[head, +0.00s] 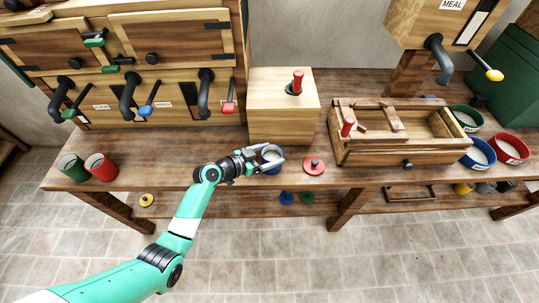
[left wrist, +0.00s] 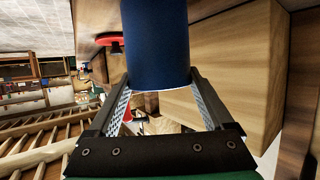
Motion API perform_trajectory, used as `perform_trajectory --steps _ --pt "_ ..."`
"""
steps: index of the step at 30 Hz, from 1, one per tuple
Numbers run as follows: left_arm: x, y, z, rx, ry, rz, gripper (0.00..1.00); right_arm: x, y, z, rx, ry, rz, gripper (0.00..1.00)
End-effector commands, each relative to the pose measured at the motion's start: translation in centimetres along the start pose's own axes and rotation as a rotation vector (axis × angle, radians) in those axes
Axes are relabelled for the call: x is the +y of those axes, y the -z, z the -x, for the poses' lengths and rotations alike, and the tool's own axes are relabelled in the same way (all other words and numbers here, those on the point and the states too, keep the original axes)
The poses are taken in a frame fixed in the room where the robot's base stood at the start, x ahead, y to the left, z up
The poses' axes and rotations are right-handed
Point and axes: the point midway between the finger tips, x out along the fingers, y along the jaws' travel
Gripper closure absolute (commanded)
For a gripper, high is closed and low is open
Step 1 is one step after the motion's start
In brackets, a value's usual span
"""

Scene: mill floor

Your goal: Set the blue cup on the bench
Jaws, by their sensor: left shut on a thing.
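The blue cup (left wrist: 155,45) fills the upper middle of the left wrist view, between the two fingers of my left gripper (left wrist: 158,95). In the head view my left gripper (head: 271,158) is shut on the blue cup (head: 272,168) at the front edge of the wooden bench (head: 220,148), just in front of a pale wooden box. The fingers cover part of the cup. I cannot tell whether the cup's base touches the bench. My right gripper does not show.
A red lid (head: 314,166) lies close right of the cup. The pale box (head: 282,110) stands behind. A slatted wooden crate (head: 390,155) is farther right, with bowls (head: 480,153) beyond. Green and red cups (head: 101,167) stand at the far left. Bench between is clear.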

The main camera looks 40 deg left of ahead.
Motion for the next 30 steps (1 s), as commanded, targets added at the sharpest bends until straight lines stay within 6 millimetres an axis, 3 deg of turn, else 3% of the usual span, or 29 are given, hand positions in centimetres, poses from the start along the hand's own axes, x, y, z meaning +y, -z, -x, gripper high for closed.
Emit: perform_trajectory --steps 6,7,9,20,27,30 --pt "0.0 -0.3 -0.1 0.002 0.001 0.0 1.0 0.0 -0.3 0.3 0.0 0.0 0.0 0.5" --pt "0.0 -0.2 -0.1 0.0 0.0 0.0 0.11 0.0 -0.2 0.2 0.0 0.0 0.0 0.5" --pt "0.0 -0.2 -0.1 0.0 0.0 0.0 0.0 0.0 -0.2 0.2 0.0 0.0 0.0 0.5" --pt "-0.1 0.2 0.7 0.0 0.002 0.001 0.0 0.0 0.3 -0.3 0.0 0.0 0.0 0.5" --pt "-0.1 0.3 6.3 0.001 0.004 0.002 0.0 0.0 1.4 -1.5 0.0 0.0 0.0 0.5" --pt "-0.1 1.1 8.8 -0.003 0.002 0.005 0.0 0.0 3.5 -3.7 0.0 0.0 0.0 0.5"
